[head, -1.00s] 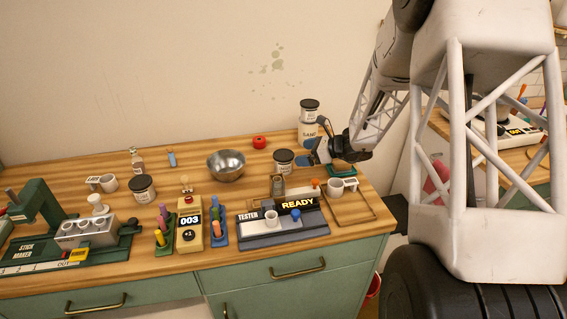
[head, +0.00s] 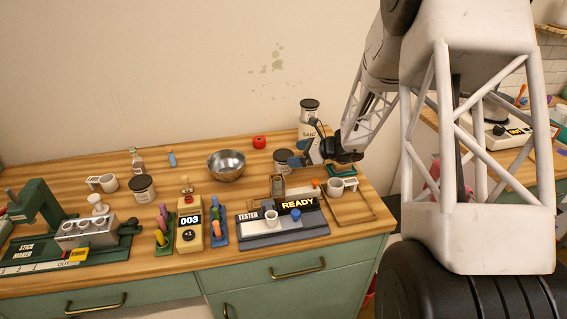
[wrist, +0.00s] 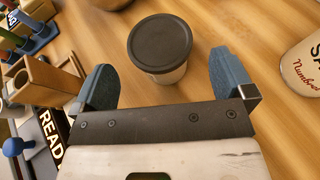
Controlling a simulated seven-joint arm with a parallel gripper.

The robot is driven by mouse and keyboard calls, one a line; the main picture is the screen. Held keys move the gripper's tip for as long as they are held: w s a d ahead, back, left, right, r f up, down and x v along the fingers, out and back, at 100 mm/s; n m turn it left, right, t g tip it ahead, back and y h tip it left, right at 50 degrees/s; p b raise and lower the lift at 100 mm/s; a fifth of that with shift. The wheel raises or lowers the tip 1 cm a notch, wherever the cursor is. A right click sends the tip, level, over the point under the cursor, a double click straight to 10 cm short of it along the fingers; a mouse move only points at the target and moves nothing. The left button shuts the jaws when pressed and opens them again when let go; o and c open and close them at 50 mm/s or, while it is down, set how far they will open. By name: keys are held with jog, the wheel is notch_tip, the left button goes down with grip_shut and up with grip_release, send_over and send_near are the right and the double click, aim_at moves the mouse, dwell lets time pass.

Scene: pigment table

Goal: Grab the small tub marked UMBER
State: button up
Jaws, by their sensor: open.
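A small tub with a dark lid and pale body (head: 281,161) stands at the back right of the table; my gripper partly covers it in the head view. In the wrist view a dark-lidded tub (wrist: 160,47) stands upright just ahead of the gap between the blue fingers, and its label cannot be read. My gripper (wrist: 160,68) is open and empty, one finger on each side of the gap; in the head view it (head: 301,151) is just right of the tub. A similar tub (head: 144,190) stands at the left, its label too small to read.
A tall SAND jar (head: 309,118) stands behind my gripper, and shows at the right in the wrist view (wrist: 304,65). A metal bowl (head: 226,169) is left of the tub. A wooden holder (wrist: 45,82) is near the left finger. The tester (head: 270,224) stands in front.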

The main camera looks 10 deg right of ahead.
aim_at(288, 155)
jog(key=shift+x, duration=2.5)
jog(key=shift+c, duration=0.3)
jog(key=c, duration=0.8)
jog(key=shift+c, duration=0.2)
jog(key=shift+r, duration=5)
